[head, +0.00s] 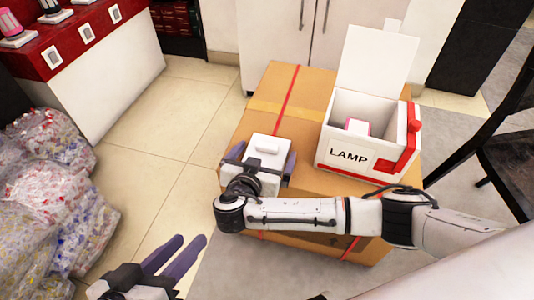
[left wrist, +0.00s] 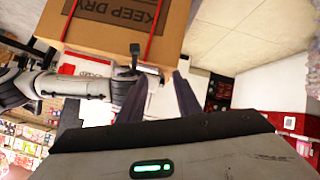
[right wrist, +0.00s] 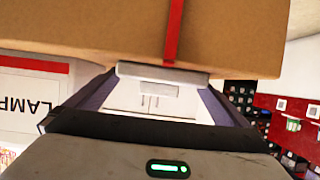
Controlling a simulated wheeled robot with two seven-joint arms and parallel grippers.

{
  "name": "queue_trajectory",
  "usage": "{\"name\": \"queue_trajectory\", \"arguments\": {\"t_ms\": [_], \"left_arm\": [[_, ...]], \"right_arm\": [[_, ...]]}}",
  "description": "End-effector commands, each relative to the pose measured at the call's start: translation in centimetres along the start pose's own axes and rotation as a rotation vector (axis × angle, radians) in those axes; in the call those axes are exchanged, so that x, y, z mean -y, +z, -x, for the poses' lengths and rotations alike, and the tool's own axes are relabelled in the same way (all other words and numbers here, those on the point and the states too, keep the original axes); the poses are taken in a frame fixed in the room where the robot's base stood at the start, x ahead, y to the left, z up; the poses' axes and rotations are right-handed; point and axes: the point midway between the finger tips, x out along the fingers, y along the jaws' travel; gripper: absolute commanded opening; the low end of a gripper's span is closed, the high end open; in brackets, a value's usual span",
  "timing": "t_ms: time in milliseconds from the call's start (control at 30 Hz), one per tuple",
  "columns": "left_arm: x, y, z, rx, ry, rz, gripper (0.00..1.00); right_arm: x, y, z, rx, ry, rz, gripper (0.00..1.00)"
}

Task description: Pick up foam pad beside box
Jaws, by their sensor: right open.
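The foam pad (head: 268,148) is a white block with a small raised grip, lying on the large cardboard box to the left of the white LAMP box (head: 345,159). My right gripper (head: 263,158) is open, with its purple fingers on either side of the pad. In the right wrist view the pad's edge (right wrist: 160,75) shows between the fingertips against the cardboard; whether they touch it is unclear. The LAMP box has an open lid and holds a white and pink item. My left gripper (head: 184,250) is open and empty, low over the floor left of the cardboard box.
The cardboard box (head: 255,108) has red straps and bears both items. Clear bags of coloured scraps (head: 45,190) stand at the left. A red-topped counter (head: 85,30) is behind them. A black chair (head: 505,155) is at the right. Tiled floor (head: 165,140) is free between.

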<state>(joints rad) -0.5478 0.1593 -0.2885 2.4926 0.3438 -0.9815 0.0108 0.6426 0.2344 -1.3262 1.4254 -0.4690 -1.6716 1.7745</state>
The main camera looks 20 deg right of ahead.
Motion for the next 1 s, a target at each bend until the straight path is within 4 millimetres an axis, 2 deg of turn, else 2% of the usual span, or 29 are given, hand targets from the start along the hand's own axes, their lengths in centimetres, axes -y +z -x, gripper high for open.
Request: {"name": "queue_trajectory", "arguments": {"t_ms": [133,333,567,667,800,867,1000], "left_arm": [[-0.1,-0.1,0.1,-0.001,0.001,0.000,0.31],[-0.1,-0.1,0.1,-0.001,0.001,-0.001,0.31],[-0.1,-0.1,0.1,-0.001,0.001,-0.002,0.31],[-0.2,-0.4,0.3,0.000,-0.002,-0.005,0.31],[0.2,-0.5,0.6,0.027,-0.026,-0.018,0.31],[1.0,1.0,0.0,0.076,-0.049,-0.020,0.31],[1.9,1.9,-0.1,0.126,-0.082,-0.033,0.31]], "right_arm": [[0.0,0.0,0.0,0.000,0.000,0.000,0.98],[0.0,0.0,0.1,0.000,0.000,0.000,0.65],[0.0,-0.1,0.1,0.000,-0.001,0.000,0.64],[0.0,-0.8,0.4,0.001,-0.001,-0.002,0.64],[0.0,-3.1,1.4,0.002,-0.002,-0.003,0.64],[0.0,-4.3,1.9,0.002,-0.002,-0.003,0.64],[0.0,-6.8,2.9,0.001,-0.001,-0.003,0.64]]}}
